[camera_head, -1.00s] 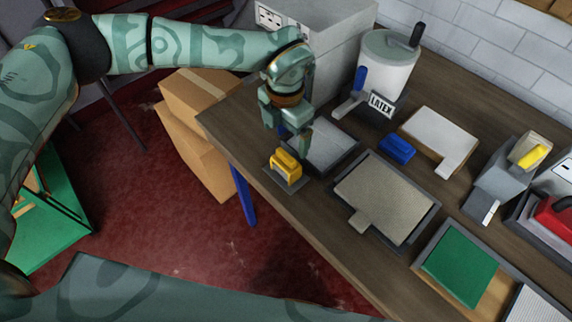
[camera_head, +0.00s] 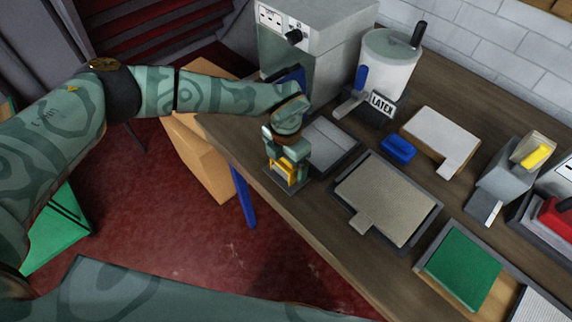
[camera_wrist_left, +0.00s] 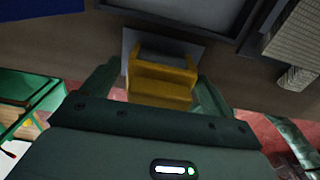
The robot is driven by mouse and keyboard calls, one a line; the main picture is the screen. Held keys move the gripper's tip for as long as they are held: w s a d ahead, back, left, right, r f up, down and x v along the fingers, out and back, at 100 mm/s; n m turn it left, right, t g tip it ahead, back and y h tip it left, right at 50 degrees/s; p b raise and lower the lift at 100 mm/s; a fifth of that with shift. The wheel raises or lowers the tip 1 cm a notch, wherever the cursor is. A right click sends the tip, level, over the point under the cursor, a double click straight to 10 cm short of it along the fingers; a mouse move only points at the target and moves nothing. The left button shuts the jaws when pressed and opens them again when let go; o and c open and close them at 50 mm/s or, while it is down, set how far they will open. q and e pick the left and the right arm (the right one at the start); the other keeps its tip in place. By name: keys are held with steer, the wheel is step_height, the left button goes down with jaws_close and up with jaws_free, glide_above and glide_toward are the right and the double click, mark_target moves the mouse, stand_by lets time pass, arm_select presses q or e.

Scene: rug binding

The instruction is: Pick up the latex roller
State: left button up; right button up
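A yellow, stepped block-like tool (camera_head: 290,175), which I take to be the latex roller, stands on a small dark pad (camera_head: 271,181) near the table's front left edge. It also shows in the left wrist view (camera_wrist_left: 160,88), with the grey pad (camera_wrist_left: 180,46) behind it. My left gripper (camera_head: 284,168) is low over the tool, its open fingers on either side of it. Whether the fingers touch its sides I cannot tell. In the head view the gripper hides part of the tool. My right gripper is in neither view now.
A shallow grey tray (camera_head: 331,139) is close behind the tool. A beige mat on a dark tray (camera_head: 388,194) lies to the right. A white LATEX pot (camera_head: 386,65), a blue block (camera_head: 398,150) and a grey cabinet (camera_head: 337,62) stand farther back.

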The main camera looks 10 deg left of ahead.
arm_select(q)
steer(key=c, duration=1)
steer(key=shift+c, duration=0.2)
steer(key=shift+r, duration=0.55)
step_height(320, 180, up, 3)
steer(key=shift+s+f+p, duration=0.1)
steer(key=shift+p, duration=0.25)
steer(key=s+r, duration=0.3)
steer(key=s, duration=0.1)
steer(key=s+d+r, duration=0.1)
steer(key=s+r, duration=0.2)
steer(key=s, duration=0.2)
steer(key=s+d+r, duration=0.1)
steer(key=s+r, duration=0.2)
steer(key=s, duration=0.1)
steer(key=shift+s+d+r+p, duration=0.1)
steer(key=shift+s+d+p, duration=0.2)
steer(key=shift+p, duration=0.1)
steer(key=o, duration=0.3)
